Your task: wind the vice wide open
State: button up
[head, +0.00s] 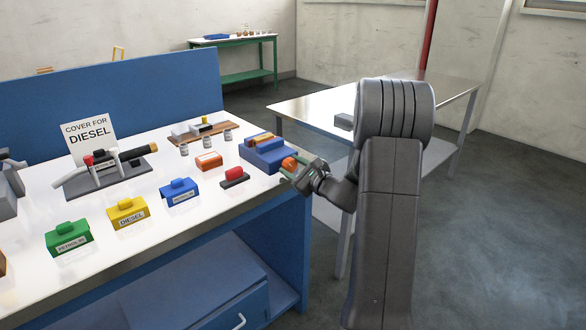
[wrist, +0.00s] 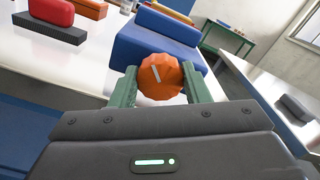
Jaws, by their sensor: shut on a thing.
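The blue vice (head: 268,158) sits at the right front corner of the white-topped bench. Its orange knob (head: 290,163) faces my side and also shows in the wrist view (wrist: 161,76), with a pale line mark tilted on its face. My gripper (head: 293,173) has its two green fingers on either side of the knob, shut on it; the fingers also show in the wrist view (wrist: 160,88). The vice's blue body (wrist: 155,38) is behind the knob. A yellow strip (wrist: 172,11) lies on its top beside orange-red. The jaw gap is not clear.
Blue, yellow (head: 127,212) and green (head: 68,238) labelled covers stand further left. A second table (head: 310,105) stands right, across a gap.

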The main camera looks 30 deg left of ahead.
jog(key=o, duration=1)
jog(key=shift+c, duration=0.2)
jog(key=shift+r+p, duration=0.1)
jog(key=shift+p, duration=0.4)
